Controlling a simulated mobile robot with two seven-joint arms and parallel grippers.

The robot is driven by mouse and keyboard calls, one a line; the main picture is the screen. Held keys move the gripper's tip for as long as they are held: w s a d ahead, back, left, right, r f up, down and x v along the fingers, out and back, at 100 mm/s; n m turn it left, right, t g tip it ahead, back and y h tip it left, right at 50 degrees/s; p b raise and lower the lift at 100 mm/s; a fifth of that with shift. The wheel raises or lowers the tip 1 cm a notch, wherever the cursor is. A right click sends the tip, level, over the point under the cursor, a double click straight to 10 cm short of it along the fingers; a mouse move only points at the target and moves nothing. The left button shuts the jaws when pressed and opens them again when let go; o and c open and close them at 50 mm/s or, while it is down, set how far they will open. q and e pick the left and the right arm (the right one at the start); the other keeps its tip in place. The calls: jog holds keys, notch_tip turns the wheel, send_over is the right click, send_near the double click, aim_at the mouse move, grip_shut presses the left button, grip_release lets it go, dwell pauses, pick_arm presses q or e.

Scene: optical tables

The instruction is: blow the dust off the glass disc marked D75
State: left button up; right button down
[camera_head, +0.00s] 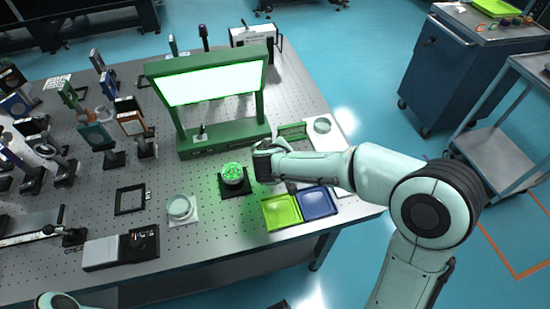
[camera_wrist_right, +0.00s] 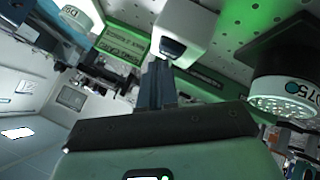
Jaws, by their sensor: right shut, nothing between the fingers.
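A glass disc (camera_head: 232,172) glows bright green under speckled dust on a black square base near the middle of the table. In the right wrist view the speckled disc (camera_wrist_right: 285,106) hangs under a dark holder at the right, beside a partly legible mark that seems to read D75. My right gripper (camera_head: 262,164) is just to the right of the disc in the head view, apart from it. Its fingers (camera_wrist_right: 157,80) are together and empty. A pale block with a dark slot (camera_wrist_right: 183,30) is beyond the fingertips; I cannot tell what it is. My left gripper is out of view.
A green-framed light panel (camera_head: 213,82) stands behind the disc. A clear disc on a white base (camera_head: 180,208) lies to its left. Yellow-green (camera_head: 281,213) and blue (camera_head: 318,204) trays are at the front right. Mounted optics crowd the left of the table.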

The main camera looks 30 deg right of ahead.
jog(key=shift+f+b, duration=0.4)
jog(key=shift+b, duration=0.25)
dwell(0.9)
jog(key=shift+r, duration=0.1)
dwell(0.3)
jog(key=shift+r+p, duration=0.3)
jog(key=shift+r, duration=0.45)
jog(key=shift+r, duration=0.1)
jog(key=shift+r+p, duration=1.35)
jog(key=shift+r, duration=1.1)
jog(key=shift+f, duration=0.15)
